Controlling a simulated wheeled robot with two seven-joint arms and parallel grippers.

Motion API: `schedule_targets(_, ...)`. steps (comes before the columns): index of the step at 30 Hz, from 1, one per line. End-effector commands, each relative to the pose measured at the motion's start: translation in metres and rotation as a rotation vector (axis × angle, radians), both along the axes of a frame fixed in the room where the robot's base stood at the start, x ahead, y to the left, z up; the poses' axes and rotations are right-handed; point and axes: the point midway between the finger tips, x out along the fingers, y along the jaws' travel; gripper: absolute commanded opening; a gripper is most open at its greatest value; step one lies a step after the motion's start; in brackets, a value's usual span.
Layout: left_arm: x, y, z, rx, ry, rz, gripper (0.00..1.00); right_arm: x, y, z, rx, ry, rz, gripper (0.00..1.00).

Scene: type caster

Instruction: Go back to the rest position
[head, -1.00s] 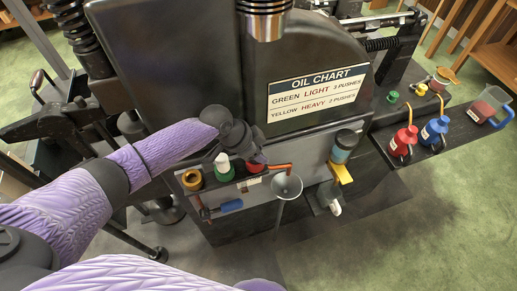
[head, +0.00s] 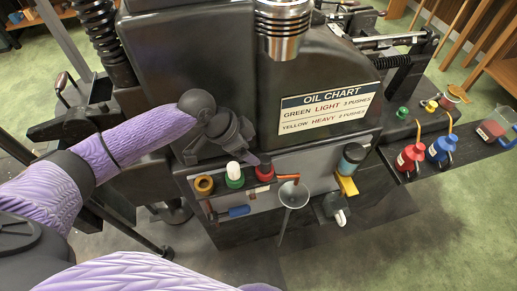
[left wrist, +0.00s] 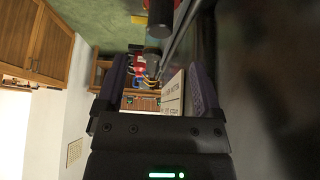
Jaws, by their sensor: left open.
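My left gripper (head: 252,158) is at the front of the dark machine, just above and left of the red-capped item (head: 264,172) on its small shelf. In the left wrist view my left gripper (left wrist: 160,88) shows its two purple fingers spread apart with nothing between them. My purple left arm comes in from the left in the head view. My right gripper is in neither view.
The shelf also holds a green item with a white top (head: 234,176) and a yellow ring-like item (head: 204,185). A grey funnel (head: 293,195) is beside it. Red (head: 409,157) and blue (head: 441,149) oil cans stand on the right ledge. The oil chart (head: 325,112) is above.

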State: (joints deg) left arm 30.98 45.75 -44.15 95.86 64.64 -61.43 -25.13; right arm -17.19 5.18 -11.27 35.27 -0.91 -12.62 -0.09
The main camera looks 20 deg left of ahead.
Motion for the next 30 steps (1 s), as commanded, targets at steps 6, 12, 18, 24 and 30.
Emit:
schedule_targets(6, -0.001, 0.001, 0.001, 0.000, 0.001, -0.001, 0.86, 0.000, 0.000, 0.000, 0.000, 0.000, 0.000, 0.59)
schedule_targets(12, -0.001, 0.001, 0.001, -0.001, 0.000, -0.001, 0.86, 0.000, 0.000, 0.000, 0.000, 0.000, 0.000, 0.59)
schedule_targets(18, -0.017, -0.018, -0.009, -0.009, 0.017, -0.021, 0.86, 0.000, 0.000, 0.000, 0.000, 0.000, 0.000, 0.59)
schedule_targets(24, -0.085, -0.070, -0.027, -0.031, 0.051, 0.058, 0.86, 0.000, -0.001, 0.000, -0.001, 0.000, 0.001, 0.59)
schedule_targets(30, -0.127, -0.062, -0.026, -0.005, 0.086, 0.317, 0.86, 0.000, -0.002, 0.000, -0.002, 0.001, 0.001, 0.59)
